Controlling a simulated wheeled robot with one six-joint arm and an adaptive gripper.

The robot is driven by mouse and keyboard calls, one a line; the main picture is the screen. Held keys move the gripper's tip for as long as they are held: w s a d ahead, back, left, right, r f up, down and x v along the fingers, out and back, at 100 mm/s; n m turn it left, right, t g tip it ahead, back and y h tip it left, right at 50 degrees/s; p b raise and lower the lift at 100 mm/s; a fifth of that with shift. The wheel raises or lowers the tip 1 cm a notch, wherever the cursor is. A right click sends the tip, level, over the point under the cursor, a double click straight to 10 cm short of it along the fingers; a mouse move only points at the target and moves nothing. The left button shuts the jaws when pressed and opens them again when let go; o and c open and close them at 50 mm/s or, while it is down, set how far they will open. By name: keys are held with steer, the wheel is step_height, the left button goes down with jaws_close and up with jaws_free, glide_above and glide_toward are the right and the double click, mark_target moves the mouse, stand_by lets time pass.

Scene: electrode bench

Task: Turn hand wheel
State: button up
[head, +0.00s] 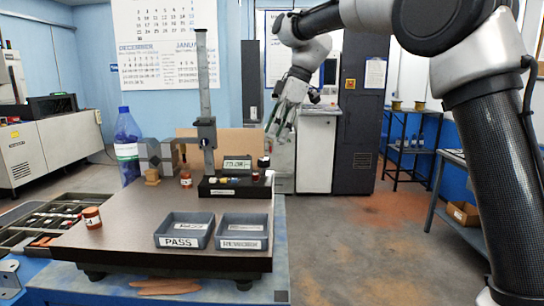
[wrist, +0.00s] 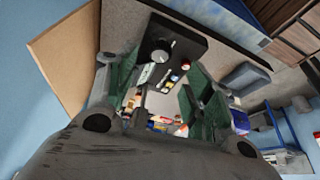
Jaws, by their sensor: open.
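No hand wheel can be made out for certain. A measuring stand with a tall grey column (head: 204,75) and a dark carriage (head: 207,132) stands at the back of the dark bench plate (head: 130,232). A small round black-topped thing (head: 264,161) is at the base's right end; a round dark knob-like thing (wrist: 160,51) shows on the black base in the wrist view. My gripper (head: 276,132) is open and empty, above and right of the base. Its spread fingers (wrist: 158,95) frame part of the base.
Two grey trays, one marked PASS (head: 184,242) and another (head: 242,244), sit at the plate's front. A small orange-brown jar (head: 92,217) stands left, another (head: 186,179) near the stand. A blue bottle (head: 127,145) is behind.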

mark_target(265, 159)
steer(key=x, duration=0.8)
steer(key=shift+d, duration=0.1)
steer(key=shift+r, duration=0.1)
steer(key=c, duration=1)
